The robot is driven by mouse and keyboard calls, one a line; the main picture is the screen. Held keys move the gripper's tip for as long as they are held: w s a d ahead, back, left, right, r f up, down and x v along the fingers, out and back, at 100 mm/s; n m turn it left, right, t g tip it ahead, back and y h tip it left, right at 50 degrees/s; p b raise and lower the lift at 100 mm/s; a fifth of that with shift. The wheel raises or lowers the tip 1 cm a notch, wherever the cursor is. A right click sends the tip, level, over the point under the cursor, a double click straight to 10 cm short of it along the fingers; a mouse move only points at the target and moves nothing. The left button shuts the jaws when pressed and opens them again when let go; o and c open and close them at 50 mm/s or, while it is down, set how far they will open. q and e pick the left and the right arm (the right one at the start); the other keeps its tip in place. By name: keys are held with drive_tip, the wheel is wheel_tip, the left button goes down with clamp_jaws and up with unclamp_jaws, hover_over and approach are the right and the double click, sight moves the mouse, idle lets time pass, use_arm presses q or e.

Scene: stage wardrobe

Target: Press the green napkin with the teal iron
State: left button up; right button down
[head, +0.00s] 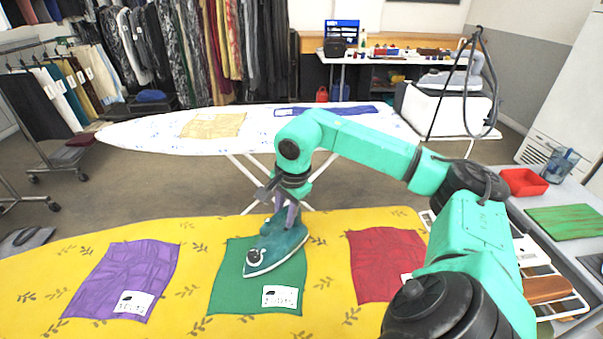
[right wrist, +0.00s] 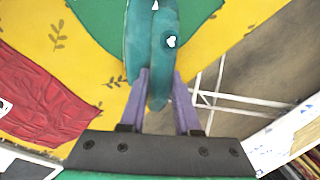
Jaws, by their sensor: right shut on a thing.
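The green napkin (head: 228,290) lies on the yellow leaf-patterned ironing board (head: 335,305), with a white tag at its lower right. The teal iron (head: 282,249) is over the napkin's upper right part, its tip toward the lower left. Its heel reaches past the napkin's right edge. I cannot tell whether its sole touches the cloth. My right gripper (head: 283,207) is shut on the iron's handle. In the right wrist view, the purple fingers (right wrist: 160,95) are on both sides of the iron (right wrist: 146,50), with the napkin (right wrist: 98,18) beyond. My left gripper is not in view.
A purple cloth (head: 130,272) lies left of the napkin and a red cloth (head: 378,268) lies right of it. A white ironing board (head: 155,131) stands behind. A side table with a red tray (head: 523,182) and a green board (head: 567,222) is at the right.

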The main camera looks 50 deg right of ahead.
drive_tip(key=shift+s+d, duration=0.2)
drive_tip(key=shift+s+d+r+p, duration=0.15)
drive_tip(key=shift+r+p, duration=0.05)
drive_tip(key=shift+p, duration=0.1)
drive_tip(key=shift+d+r, duration=0.1)
drive_tip(key=shift+r, duration=0.55)
drive_tip(key=shift+w+a+r+p, duration=0.1)
drive_tip(key=shift+a+r+p, duration=0.05)
drive_tip(key=shift+r+p, duration=0.3)
drive_tip(key=shift+w+a+r+p, duration=0.1)
drive_tip(key=shift+r+p, duration=0.25)
drive_tip(key=shift+r, duration=0.2)
drive_tip(key=shift+s+d+r+p, duration=0.1)
drive_tip(key=shift+d+r+p, duration=0.05)
drive_tip(key=shift+r+p, duration=1.45)
drive_tip(key=shift+r, duration=0.7)
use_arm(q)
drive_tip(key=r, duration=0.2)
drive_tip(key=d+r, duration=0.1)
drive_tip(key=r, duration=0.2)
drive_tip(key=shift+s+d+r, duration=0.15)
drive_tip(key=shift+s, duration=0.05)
use_arm(e)
drive_tip(key=shift+f, duration=0.1)
